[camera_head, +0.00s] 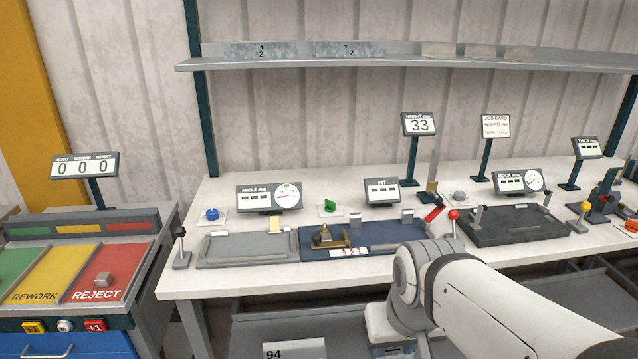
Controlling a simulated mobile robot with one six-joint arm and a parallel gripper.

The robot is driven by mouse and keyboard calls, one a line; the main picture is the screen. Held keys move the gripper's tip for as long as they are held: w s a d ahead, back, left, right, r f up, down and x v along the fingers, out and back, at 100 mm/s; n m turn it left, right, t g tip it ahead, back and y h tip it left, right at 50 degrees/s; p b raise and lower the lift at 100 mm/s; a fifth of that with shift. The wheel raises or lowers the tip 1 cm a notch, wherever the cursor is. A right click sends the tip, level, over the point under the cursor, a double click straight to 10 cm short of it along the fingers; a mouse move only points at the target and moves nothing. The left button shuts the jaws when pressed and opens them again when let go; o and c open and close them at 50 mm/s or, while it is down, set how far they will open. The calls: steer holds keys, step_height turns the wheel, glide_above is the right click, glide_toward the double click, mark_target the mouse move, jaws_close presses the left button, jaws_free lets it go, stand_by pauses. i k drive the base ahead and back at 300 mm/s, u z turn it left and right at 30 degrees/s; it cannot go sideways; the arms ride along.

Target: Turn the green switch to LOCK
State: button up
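The green switch (329,207) is a small green knob on a pale plate on the white workbench, between the angle display (269,197) and the FIT display (382,191). Its knob looks slanted; the lettering on its plate is too small to read, so I cannot tell its position. My white arm reaches in from the lower right and bends in front of the bench's front edge, well to the right of and nearer than the switch. I cannot make out my gripper's fingers; nothing of mine touches the switch.
A blue knob (211,214) stands left of the switch. A brass piece (326,237) sits on the blue fixture (290,250) in front of it. A red-handled lever (433,214) and red-ball lever (453,216) stand to the right. A shelf (400,60) runs above.

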mark_target(330, 206)
steer(key=i, duration=1.25)
steer(key=u, duration=0.05)
